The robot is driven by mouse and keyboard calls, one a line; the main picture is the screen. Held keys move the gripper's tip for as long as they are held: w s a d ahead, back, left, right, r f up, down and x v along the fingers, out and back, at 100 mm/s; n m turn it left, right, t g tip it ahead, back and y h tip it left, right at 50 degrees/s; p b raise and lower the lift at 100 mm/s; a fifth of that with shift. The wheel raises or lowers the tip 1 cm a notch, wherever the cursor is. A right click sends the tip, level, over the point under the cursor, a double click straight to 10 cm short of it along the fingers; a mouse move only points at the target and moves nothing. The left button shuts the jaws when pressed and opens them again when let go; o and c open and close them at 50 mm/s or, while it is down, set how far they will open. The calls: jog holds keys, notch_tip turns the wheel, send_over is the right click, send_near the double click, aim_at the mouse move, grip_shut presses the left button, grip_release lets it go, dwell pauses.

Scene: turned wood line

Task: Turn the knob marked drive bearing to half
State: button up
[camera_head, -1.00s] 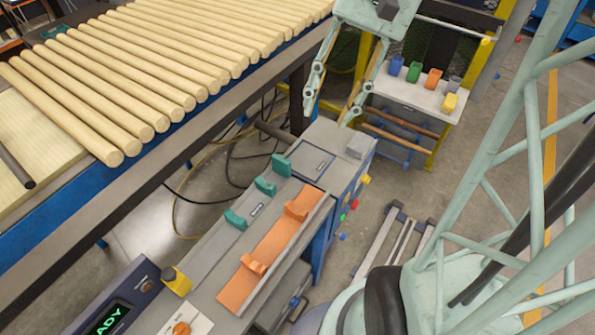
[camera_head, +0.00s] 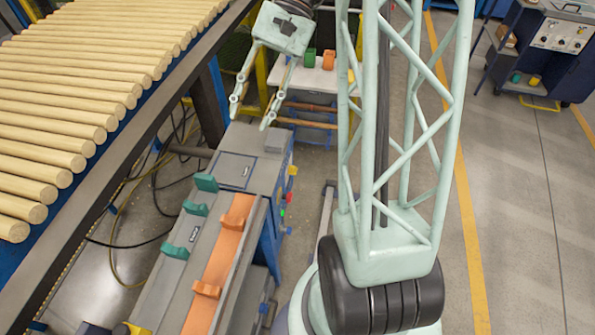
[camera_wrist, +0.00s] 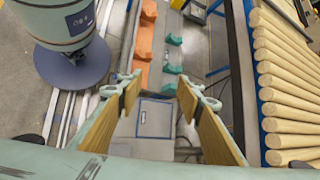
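No knob with a readable "drive bearing" mark shows. A dark cabinet (camera_head: 545,62) at the upper right of the head view has a pale sloped panel (camera_head: 563,36) with several small dark knobs; their labels and settings are too small to read. My gripper (camera_head: 252,112) is open and empty, its two fingers hanging apart over the far end of the grey machine bench (camera_head: 232,171).
Wooden rods (camera_head: 60,120) fill the rack at the left. Orange cradles (camera_head: 231,222) and teal cradles (camera_head: 205,182) stand on the bench. A white table (camera_head: 322,78) with coloured blocks is behind my gripper. Open floor (camera_head: 530,190) with a yellow line lies at the right.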

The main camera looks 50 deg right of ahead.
jog(key=w+d+f+m+t+y, duration=0.1)
jog(key=d+f+m+t+y, duration=0.25)
jog(key=d+f, duration=0.6)
jog(key=m+t+y+p, duration=0.1)
jog(key=m+t+p, duration=0.15)
jog(key=m, duration=0.25)
send_over(293, 170)
jog(key=s, duration=0.3)
notch_tip(293, 170, down, 10)
jog(key=s+d+f+m+t+h, duration=0.1)
jog(key=s+d+f+m+t, duration=0.2)
jog(key=f, duration=0.4)
jog(key=s+d+f+m+t+h, duration=0.1)
jog(key=s+d+f+m+t, duration=0.1)
jog(key=f, duration=0.6)
jog(key=s+d+f+m+t+h, duration=0.1)
jog(key=s+d+f+m+t, duration=0.2)
jog(key=f, duration=0.4)
jog(key=shift+s+d+f+m+t+h+p, duration=0.2)
jog(key=shift+s+d+m+t+h+p, duration=0.15)
jog(key=shift+s+m+t, duration=0.7)
jog(key=shift+w+a, duration=0.1)
jog(key=shift+w, duration=0.2)
jog(key=x, duration=1.3)
jog(key=shift+w+a+b, duration=0.15)
jog(key=shift+w+b, duration=0.1)
jog(key=shift+b, duration=0.05)
jog(key=shift+r, duration=0.15)
